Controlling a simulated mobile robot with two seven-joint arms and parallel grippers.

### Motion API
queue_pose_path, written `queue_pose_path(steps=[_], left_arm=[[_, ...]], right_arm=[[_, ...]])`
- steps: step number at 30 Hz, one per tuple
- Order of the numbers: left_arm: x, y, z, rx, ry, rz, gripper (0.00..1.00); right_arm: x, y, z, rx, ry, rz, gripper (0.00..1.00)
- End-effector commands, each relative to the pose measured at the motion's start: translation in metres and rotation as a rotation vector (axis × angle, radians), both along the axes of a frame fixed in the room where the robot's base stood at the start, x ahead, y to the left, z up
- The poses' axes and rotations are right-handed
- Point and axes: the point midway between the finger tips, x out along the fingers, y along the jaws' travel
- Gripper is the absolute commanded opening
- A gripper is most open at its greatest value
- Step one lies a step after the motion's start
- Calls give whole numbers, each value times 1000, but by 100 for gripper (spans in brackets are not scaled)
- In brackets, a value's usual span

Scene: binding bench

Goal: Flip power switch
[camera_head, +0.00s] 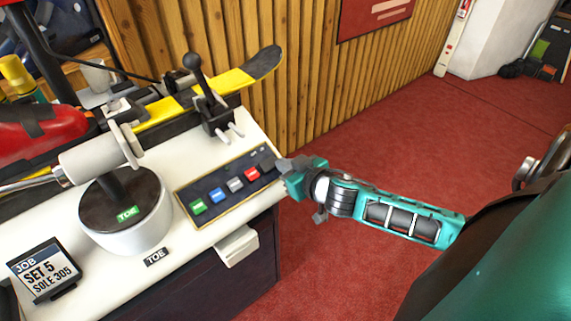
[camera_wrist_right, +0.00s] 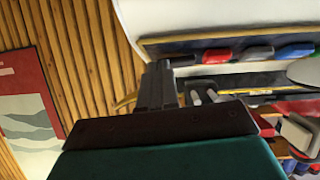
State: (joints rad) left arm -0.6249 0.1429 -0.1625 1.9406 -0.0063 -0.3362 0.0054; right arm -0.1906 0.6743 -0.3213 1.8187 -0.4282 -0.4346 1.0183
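A dark control panel (camera_head: 228,187) with a tan border lies on the white bench top. It carries a row of switches: green (camera_head: 198,207), blue (camera_head: 217,195), grey (camera_head: 235,184) and red (camera_head: 252,173), with a dark one (camera_head: 267,163) at the right end. No label I can read marks the power switch. My right gripper (camera_head: 283,165) is at the panel's right end, beside the dark switch. In the right wrist view its fingers (camera_wrist_right: 158,80) are together and hold nothing visible; the panel (camera_wrist_right: 225,42) is just beyond them. Whether they touch it is unclear. My left gripper is out of view.
A lever (camera_head: 205,85) with a black knob stands behind the panel. A yellow ski (camera_head: 190,100) lies at the back. A round white post (camera_head: 125,220) labelled TOE and a job card (camera_head: 42,270) stand to the left. Red floor (camera_head: 380,130) is open at right.

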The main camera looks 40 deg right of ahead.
Motion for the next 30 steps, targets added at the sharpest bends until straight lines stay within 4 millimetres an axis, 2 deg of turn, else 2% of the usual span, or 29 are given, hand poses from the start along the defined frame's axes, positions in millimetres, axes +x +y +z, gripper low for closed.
queue_pose_path(steps=[2, 10, 21, 30], left_arm=[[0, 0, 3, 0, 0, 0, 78], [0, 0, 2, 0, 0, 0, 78], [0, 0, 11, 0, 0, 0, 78], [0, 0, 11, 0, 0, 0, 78]], right_arm=[[1, -3, -2, 44, 4, 17, 0], [1, -1, -1, 39, 2, 16, 0], [-2, 13, 4, 39, 2, 16, 0], [-2, 14, 3, 37, 2, 17, 0]])
